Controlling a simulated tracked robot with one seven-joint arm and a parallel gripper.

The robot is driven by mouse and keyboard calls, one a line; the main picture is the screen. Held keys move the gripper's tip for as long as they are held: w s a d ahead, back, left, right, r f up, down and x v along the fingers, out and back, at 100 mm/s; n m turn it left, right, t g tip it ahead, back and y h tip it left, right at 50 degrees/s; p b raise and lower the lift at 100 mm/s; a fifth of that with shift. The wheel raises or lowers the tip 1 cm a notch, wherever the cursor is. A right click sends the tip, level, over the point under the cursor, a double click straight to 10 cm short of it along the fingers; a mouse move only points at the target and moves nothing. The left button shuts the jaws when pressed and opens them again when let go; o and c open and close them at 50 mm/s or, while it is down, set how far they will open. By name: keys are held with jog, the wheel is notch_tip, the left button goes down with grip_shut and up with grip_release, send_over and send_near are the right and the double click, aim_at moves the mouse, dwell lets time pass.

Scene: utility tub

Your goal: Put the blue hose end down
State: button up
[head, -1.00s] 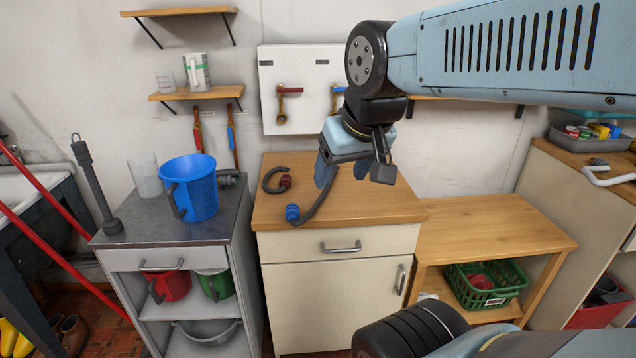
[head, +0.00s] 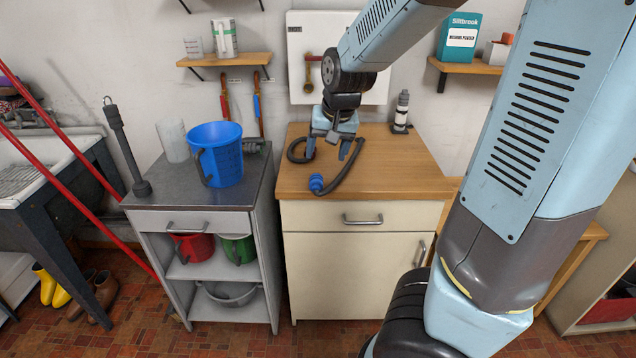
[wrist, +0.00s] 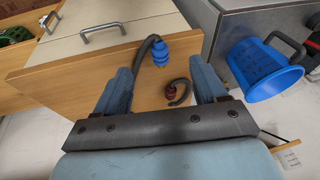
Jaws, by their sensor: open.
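The blue hose end (head: 317,184) lies on the wooden cabinet top (head: 405,172), close to its front edge, with its dark grey hose (head: 345,174) curving back to the right. In the wrist view the blue hose end (wrist: 160,53) shows ahead of the fingertips, between their lines. My gripper (head: 332,152) is open and empty over the cabinet top, behind the blue end. A second dark hose (head: 293,152) curls to the left. Its red end (wrist: 171,92) shows between my fingers in the wrist view and is hidden behind the gripper in the head view.
A blue bucket (head: 222,162) and a clear jug (head: 172,140) stand on the grey cabinet to the left. A dark and white bottle (head: 401,112) stands at the back of the wooden top. A white wall panel (head: 300,70) is behind. The wooden top's right side is clear.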

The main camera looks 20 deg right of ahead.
aim_at(316, 177)
jog(key=w+a+f+h, duration=0.1)
jog(key=w+f+h, duration=0.1)
jog(key=w, duration=0.4)
jog(key=shift+w+f+m+t, duration=0.25)
jog(key=shift+f+m+t, duration=0.15)
jog(key=shift+f, duration=0.4)
jog(key=shift+x, duration=4.2)
jog(key=shift+w+d+f, duration=0.2)
jog(key=shift+f, duration=0.25)
jog(key=shift+w+d+f, duration=0.2)
jog(key=shift+f, duration=0.25)
jog(key=shift+w+d+f, duration=0.2)
jog(key=shift+f, duration=0.25)
jog(key=shift+x, duration=1.05)
jog(key=shift+c, duration=0.5)
jog(key=c, duration=1.2)
jog(key=shift+o, duration=0.2)
jog(key=shift+r, duration=0.1)
